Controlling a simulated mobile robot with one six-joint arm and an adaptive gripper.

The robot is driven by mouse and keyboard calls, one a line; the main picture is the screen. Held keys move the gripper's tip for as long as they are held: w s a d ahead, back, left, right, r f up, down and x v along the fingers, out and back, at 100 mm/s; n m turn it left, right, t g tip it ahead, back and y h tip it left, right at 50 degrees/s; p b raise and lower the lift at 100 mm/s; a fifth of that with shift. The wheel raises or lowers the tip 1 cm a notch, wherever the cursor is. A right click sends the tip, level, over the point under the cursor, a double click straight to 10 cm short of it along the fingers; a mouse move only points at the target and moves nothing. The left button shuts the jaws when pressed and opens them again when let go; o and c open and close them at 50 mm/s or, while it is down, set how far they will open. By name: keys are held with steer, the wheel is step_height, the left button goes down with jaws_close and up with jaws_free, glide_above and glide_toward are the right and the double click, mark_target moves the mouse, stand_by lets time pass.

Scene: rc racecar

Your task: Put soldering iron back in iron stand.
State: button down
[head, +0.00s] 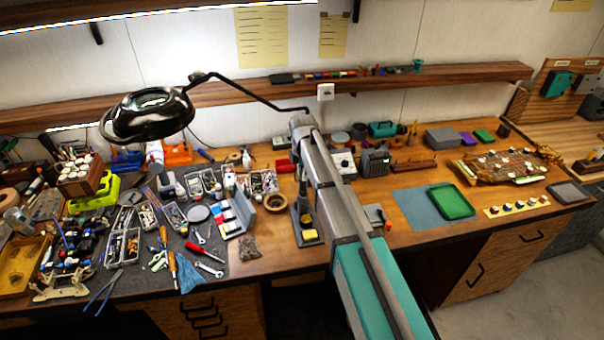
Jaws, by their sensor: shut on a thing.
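The iron stand (312,242) is a dark base with a yellow sponge, at the bench's front edge in the middle of the head view. My arm reaches in from the bottom right, and its end hangs down just above the stand. My gripper (303,186) is small and dark here, shut on what appears to be the soldering iron (304,207). The iron is mostly hidden and looks roughly upright over the back of the stand. I cannot tell whether its tip is inside the holder or only above it.
A black magnifier lamp (148,115) overhangs the left bench. Tools and parts trays crowd a dark mat (205,285) to the left. A tape roll (275,202) stands close to the stand. A green tray (450,201) on a blue mat (408,212) lies to the right.

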steer(key=shift+f+b, duration=0.55)
steer(key=shift+f, duration=0.1)
steer(key=shift+c, duration=2)
jaws_free()
steer(key=o, duration=0.4)
steer(key=shift+r, duration=0.15)
steer(key=shift+r+p, duration=4.4)
steer(key=shift+p, duration=0.15)
